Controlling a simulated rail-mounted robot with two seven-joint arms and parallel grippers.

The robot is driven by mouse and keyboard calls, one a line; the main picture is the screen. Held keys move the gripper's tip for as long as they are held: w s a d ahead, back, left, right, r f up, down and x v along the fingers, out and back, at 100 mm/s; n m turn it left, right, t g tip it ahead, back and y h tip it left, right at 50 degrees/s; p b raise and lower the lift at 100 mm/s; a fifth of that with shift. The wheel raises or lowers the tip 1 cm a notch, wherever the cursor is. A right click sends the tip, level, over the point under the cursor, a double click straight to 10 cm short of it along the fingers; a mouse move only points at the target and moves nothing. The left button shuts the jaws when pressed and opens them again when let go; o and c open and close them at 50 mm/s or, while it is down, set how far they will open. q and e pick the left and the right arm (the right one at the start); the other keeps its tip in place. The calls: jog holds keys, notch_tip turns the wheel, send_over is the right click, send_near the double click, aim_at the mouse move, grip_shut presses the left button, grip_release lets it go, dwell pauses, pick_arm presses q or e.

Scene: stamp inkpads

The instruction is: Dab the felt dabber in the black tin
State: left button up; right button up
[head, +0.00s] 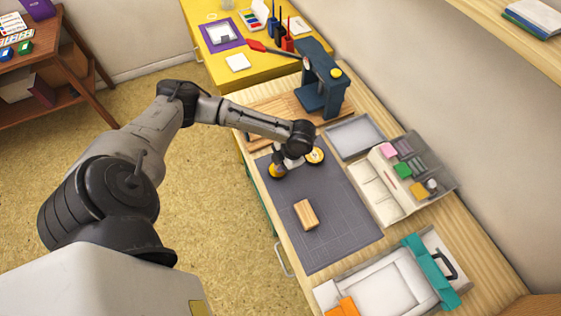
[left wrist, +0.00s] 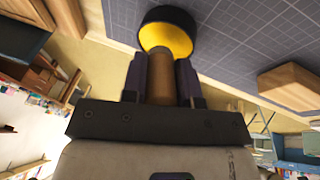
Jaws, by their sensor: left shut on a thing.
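My left gripper (left wrist: 161,82) is shut on the wooden handle of the felt dabber (left wrist: 160,88), seen between the two dark fingers in the left wrist view. Straight beyond the handle is a round tin (left wrist: 167,38) with a black side and yellow face. The handle's far end overlaps the yellow face, and the felt is hidden. I cannot tell whether they touch. In the head view, my left gripper (head: 285,163) is low over the mat's far end, between a yellow-and-dark round tin (head: 277,171) and another (head: 315,156). I cannot tell their ink colours.
A wooden block (head: 306,214) lies on the dark grey mat (head: 330,245). A grey tray (head: 353,136), an organiser (head: 378,186) and a blue press (head: 322,88) stand beyond and right. A white tray (head: 385,285) is at the near end. The mat's near part is clear.

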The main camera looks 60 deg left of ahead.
pick_arm(q)
jog(key=shift+f, duration=0.25)
jog(key=shift+f, duration=0.3)
dwell(0.4)
dwell(0.5)
dwell(0.5)
jog(key=shift+p, duration=0.3)
dwell(0.6)
jog(key=shift+f, duration=0.1)
dwell(0.5)
